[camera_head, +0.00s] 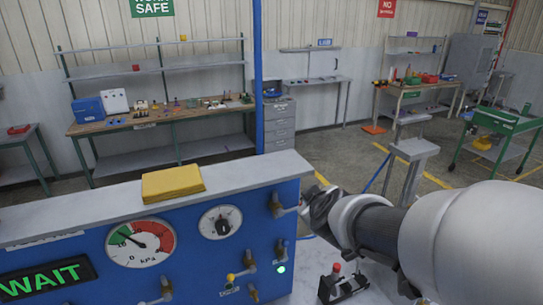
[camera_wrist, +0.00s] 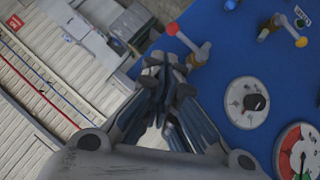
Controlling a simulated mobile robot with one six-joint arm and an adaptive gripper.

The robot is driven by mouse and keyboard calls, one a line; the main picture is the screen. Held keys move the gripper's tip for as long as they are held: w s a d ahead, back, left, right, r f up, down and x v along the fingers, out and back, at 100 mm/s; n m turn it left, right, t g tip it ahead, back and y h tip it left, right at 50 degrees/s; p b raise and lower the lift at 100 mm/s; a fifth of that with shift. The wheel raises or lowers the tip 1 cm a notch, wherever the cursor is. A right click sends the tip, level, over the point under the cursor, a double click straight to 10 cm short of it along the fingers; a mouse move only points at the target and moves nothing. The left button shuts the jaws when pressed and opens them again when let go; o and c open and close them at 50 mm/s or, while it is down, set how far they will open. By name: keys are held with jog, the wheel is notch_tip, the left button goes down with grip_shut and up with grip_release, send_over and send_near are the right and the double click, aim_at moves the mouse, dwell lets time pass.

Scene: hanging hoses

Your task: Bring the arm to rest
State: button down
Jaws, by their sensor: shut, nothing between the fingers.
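My arm reaches in from the right in the head view. Its end, my gripper (camera_head: 318,207), is beside the right end of a blue panel (camera_head: 190,250). In the wrist view my gripper (camera_wrist: 165,70) has its fingers together with nothing between them.
The panel carries a pressure gauge (camera_head: 140,243), a smaller dial (camera_head: 220,222), a green WAIT display (camera_head: 45,278) and several taps. A small black stand with a red knob (camera_head: 340,283) is below my arm. Workbenches stand behind.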

jog(key=s+a+f+m+g+y+b, duration=0.2)
jog(key=s+a+f+y+b, duration=0.15)
jog(key=s+f+b, duration=0.7)
jog(key=s+d+f+m+g+h+b, duration=0.1)
jog(key=s+f+m+g+b, duration=0.1)
jog(key=s+f+b, duration=0.3)
jog(key=s+d+f+m+g+h+b, duration=0.1)
jog(key=s+f+b, duration=0.3)
jog(key=s, duration=0.9)
notch_tip(320, 180, down, 4)
jog(key=shift+d+r+m+g+h+b, duration=0.3)
jog(key=shift+d+m+g, duration=0.25)
jog(key=shift+m+g, duration=0.3)
